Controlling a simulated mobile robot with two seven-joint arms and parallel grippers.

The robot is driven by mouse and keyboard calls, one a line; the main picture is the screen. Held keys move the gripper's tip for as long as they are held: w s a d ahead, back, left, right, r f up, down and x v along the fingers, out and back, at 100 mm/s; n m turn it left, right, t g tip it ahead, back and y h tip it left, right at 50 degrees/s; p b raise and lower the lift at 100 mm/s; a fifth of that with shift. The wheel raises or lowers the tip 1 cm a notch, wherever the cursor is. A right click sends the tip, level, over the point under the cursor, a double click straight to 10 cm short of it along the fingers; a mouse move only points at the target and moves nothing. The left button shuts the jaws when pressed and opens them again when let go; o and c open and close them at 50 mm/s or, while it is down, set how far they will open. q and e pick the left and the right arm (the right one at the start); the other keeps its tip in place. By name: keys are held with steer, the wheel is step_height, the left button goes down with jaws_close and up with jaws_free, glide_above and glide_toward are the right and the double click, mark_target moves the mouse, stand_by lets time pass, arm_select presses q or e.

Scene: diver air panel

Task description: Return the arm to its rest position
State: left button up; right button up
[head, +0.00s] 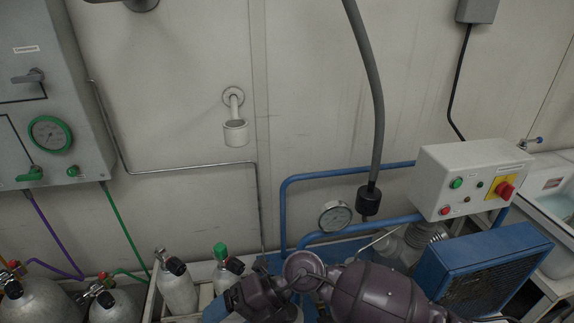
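My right arm (375,292), dark purple, comes in along the bottom edge from the right. It bends at a round joint and ends in a dark block (258,298) low in the middle, in front of the blue compressor frame. The fingers of my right gripper do not show clearly, and I cannot tell whether it is open or shut. I see nothing clearly held there. My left arm and gripper are out of view.
Cylinders (178,289) stand at the lower left, one with a green cap (220,251). A grey gauge panel (45,90) is on the left wall. A white control box (470,178) with a red button, a blue radiator (482,268) and a sink (556,203) are at right.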

step_height(320, 180, up, 5)
steer(key=w+m+t+y, duration=0.2)
steer(key=m+t+y, duration=0.1)
steer(key=m+y, duration=0.3)
steer(key=w+d+f+m+t+h, duration=0.2)
steer(key=w+d+m+t, duration=0.1)
steer(key=d+m+t, duration=0.55)
steer(key=w+d+f+m+t+h, duration=0.2)
steer(key=w+d+m+t+h, duration=0.1)
steer(key=d+m+t, duration=0.6)
steer(key=s+d+f+m+g+h, duration=0.1)
steer(key=s+d+f+m+h, duration=0.5)
steer(key=d, duration=0.4)
steer(key=s+d+f+m+g+h, duration=0.2)
steer(key=s+d+f+m+h, duration=0.4)
steer(key=d+f+m, duration=0.2)
step_height(320, 180, down, 3)
steer(key=shift+s+d+h, duration=0.3)
steer(key=shift+s+d, duration=0.05)
steer(key=shift+d, duration=0.75)
